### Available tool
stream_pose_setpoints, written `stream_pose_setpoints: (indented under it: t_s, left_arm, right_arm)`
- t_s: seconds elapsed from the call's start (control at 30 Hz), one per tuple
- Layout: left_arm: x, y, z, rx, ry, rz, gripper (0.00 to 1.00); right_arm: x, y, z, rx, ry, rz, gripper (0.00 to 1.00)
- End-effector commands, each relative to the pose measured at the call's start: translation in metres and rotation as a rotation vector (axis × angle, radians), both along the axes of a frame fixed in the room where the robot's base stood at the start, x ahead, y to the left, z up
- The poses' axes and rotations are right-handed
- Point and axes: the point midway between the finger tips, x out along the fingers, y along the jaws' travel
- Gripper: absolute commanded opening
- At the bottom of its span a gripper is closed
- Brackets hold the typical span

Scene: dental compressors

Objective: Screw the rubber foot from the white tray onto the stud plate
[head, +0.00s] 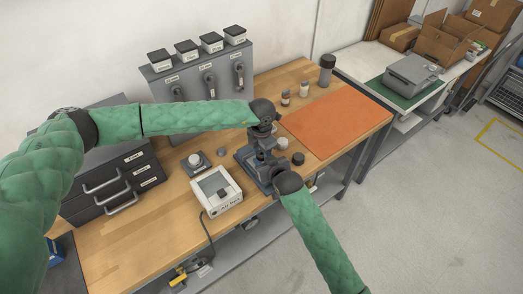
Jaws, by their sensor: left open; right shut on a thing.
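My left gripper (264,128) hangs at the end of the green arm from the left, over the dark grey fixture (249,160) in the middle of the bench. My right gripper (271,164) reaches in from the lower right, close below the left one. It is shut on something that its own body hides. The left gripper is open, with its fingers hard to make out. I cannot make out the stud plate or the rubber foot for certain around the fixture. A small white round piece (283,143) and a dark round piece (298,158) lie just right of the grippers.
A white box with a screen (216,191) and a small knobbed unit (196,162) stand left of the fixture. An orange mat (338,120) lies clear at right. Small bottles (304,88) and a dark canister (327,70) stand behind. Drawers (110,180) are at left.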

Motion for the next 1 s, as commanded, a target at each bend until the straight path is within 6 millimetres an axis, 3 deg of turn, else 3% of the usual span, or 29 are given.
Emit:
stream_pose_setpoints:
  t_s: [0.03, 0.27, 0.47, 0.8, 1.0]
  left_arm:
    - [0.0001, 0.0001, 0.0002, 0.0, 0.0, 0.0, 0.53]
    - [0.0002, 0.0001, 0.0003, 0.0, 0.0, 0.0, 0.08]
    - [0.0003, 0.0002, 0.0005, 0.0, 0.0, -0.024, 0.07]
    - [0.0009, 0.0003, 0.0007, -0.001, -0.001, -0.419, 0.07]
    - [0.001, 0.0003, 0.0006, -0.001, -0.001, -0.555, 0.07]
  right_arm:
    - [0.0008, -0.0004, 0.0009, 0.001, -0.001, -0.001, 0.0]
    - [0.0007, -0.0005, 0.0009, 0.001, -0.002, -0.001, 0.0]
    - [0.0007, -0.0005, 0.0009, 0.001, -0.002, -0.001, 0.0]
    - [0.0007, -0.0005, 0.0009, 0.001, -0.002, -0.001, 0.0]
    - [0.0007, -0.0005, 0.0009, 0.001, -0.002, -0.001, 0.0]
